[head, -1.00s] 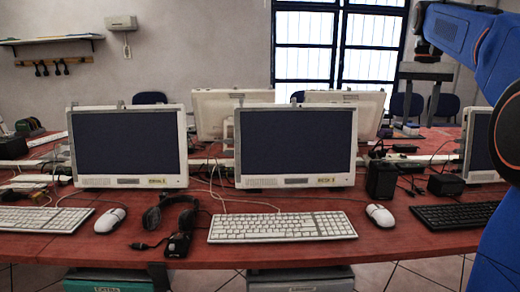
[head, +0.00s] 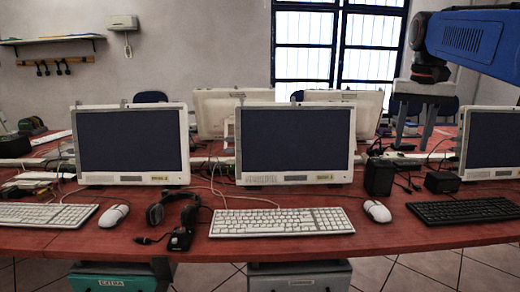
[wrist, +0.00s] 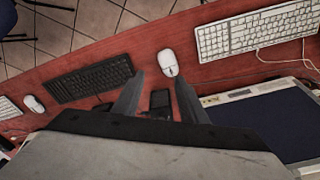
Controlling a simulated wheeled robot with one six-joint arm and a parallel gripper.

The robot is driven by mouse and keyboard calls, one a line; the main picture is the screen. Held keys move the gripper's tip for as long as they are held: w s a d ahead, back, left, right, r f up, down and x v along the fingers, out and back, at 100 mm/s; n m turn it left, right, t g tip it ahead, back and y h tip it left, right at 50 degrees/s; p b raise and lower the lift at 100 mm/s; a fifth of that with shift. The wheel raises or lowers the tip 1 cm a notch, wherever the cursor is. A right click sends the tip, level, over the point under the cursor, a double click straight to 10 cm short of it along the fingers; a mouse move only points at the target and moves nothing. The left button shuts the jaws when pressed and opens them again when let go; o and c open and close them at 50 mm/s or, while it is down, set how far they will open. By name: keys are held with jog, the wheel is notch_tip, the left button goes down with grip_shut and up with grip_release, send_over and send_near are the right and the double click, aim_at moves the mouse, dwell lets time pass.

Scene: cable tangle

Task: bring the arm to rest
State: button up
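My gripper (head: 414,142) hangs at the right of the head view, fingers pointing down, above the red desk (head: 380,238) and in front of the window. In the wrist view, its two fingers (wrist: 158,88) stand well apart with nothing held between them. The gripper is open and empty. A blue link of my arm crosses the top right of the head view, roughly level. The fingers look clear of the desk and its items, though the exact height cannot be told.
Below my gripper are a black box (head: 379,177), a smaller black box (head: 442,183), a white mouse (head: 377,211) and a black keyboard (head: 463,210). Monitors (head: 295,140) (head: 488,145) stand nearby. Loose cables (head: 215,170) lie on the desk. Air above the left monitors is free.

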jog(key=s+a+f+n+t, duration=0.1)
jog(key=s+a+f, duration=0.2)
jog(key=s+f, duration=0.5)
jog(key=s+a+f+n+t, duration=0.1)
jog(key=s+a+f+n, duration=0.1)
jog(key=s+f, duration=0.6)
jog(key=s+a+f+n+t, duration=0.1)
jog(key=s+a+f, duration=0.4)
jog(key=s+f, duration=0.3)
notch_tip(320, 180, down, 4)
jog(key=shift+f+n+t, duration=0.1)
jog(key=shift+n+t, duration=0.3)
jog(key=shift+s, duration=0.1)
